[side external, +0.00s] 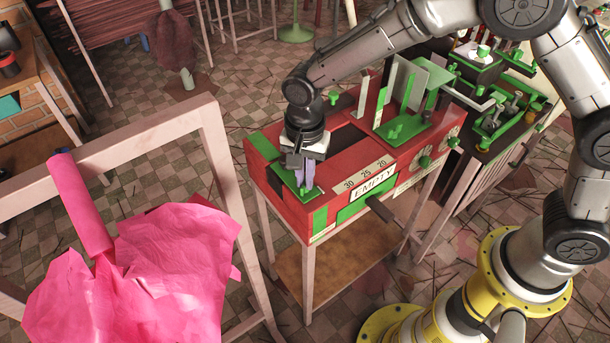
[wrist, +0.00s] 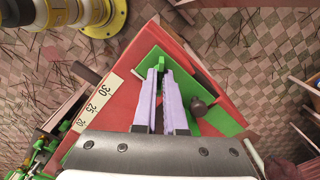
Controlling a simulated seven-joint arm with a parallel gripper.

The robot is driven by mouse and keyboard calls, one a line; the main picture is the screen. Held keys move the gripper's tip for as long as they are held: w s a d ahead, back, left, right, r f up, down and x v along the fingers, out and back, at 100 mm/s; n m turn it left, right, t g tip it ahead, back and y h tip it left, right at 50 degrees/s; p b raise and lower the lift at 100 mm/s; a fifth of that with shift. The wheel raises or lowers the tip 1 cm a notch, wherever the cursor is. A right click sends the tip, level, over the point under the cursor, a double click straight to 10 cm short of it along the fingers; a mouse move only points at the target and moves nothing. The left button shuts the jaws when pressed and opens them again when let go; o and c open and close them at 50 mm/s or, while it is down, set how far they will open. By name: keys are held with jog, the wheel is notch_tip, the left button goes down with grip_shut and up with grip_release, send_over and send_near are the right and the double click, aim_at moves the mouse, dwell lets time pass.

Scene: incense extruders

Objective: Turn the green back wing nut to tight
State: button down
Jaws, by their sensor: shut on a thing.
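My gripper (side external: 304,188) points down over a green plate (side external: 287,178) at the left end of the red machine (side external: 272,188). In the wrist view its two pale lilac fingers (wrist: 162,72) are close together around a small green piece (wrist: 161,60), which looks like the wing nut. Most of this piece is hidden between the fingertips, so its angle is hard to tell. A dark round knob (wrist: 199,107) sits beside the right finger, on or above the green plate. In the side view the gripper hides the nut.
The machine carries a 30-25-20 scale (side external: 364,174), an "EMPTY" label (side external: 373,187) and a dark handle (side external: 382,210). Upright plates (side external: 405,82) and green fittings stand to its right. A pink cloth (side external: 150,275) hangs on a frame at front left.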

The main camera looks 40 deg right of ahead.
jog(key=m, duration=0.5)
jog(key=shift+w+r+m, duration=0.1)
jog(key=shift+m, duration=0.2)
dwell(0.5)
jog(key=c, duration=1)
grip_release()
notch_tip(320, 180, up, 14)
jog(key=shift+f, duration=0.1)
